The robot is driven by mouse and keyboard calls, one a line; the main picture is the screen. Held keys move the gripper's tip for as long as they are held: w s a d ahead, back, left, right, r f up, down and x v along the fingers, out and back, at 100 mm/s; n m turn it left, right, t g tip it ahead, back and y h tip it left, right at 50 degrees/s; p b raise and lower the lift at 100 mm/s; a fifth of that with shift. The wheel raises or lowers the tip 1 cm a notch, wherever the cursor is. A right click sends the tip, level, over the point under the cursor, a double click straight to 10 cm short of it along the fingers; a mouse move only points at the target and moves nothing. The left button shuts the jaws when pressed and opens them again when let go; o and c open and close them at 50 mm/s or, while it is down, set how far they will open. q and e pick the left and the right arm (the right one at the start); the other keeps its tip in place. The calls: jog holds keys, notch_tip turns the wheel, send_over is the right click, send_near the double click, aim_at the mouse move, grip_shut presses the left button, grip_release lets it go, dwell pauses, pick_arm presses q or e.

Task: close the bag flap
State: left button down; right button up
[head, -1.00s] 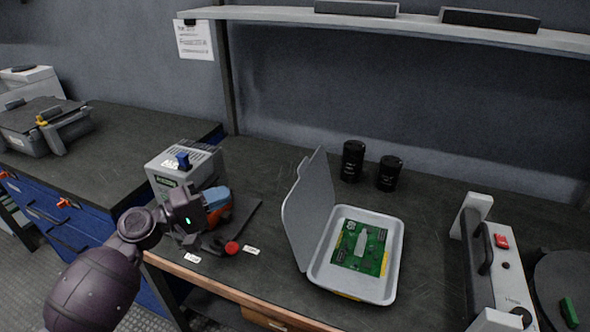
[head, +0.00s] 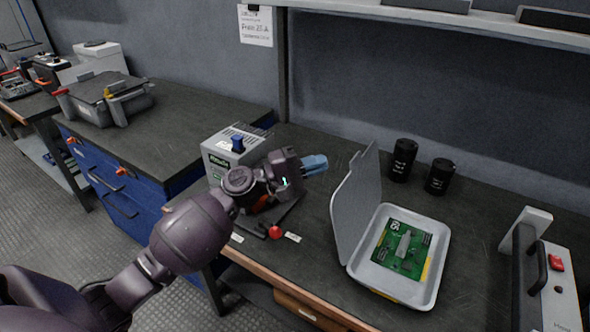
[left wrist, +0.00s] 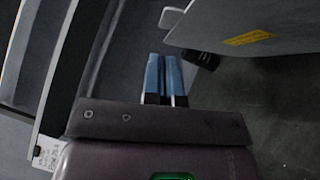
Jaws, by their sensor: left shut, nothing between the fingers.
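The bag shows in the head view as a shallow light-grey tray (head: 440,262) with a green circuit board (head: 403,248) in it. Its grey flap (head: 357,208) stands up, open, along the tray's left side. My left gripper (head: 326,162) is left of the flap near its top, apart from it, with shut blue fingers and nothing between them. In the left wrist view the shut fingers (left wrist: 167,75) point at the bench's back area. A grey panel with a yellow label, apparently the flap (left wrist: 265,22), is at upper right. My right gripper is out of view.
Two black capacitors (head: 402,160) stand behind the tray. A grey box (head: 232,148) with a blue switch is behind my left arm. A red knob (head: 275,232) is near the front edge. A white-ended device (head: 545,275) stands to the right.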

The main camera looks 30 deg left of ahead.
aim_at(351, 161)
pick_arm(q)
jog(key=shift+d+r+p, duration=0.25)
jog(key=shift+d+r, duration=0.05)
jog(key=shift+d, duration=0.75)
jog(key=shift+d+r+p, duration=0.25)
jog(key=shift+d, duration=0.75)
jog(key=shift+w, duration=0.1)
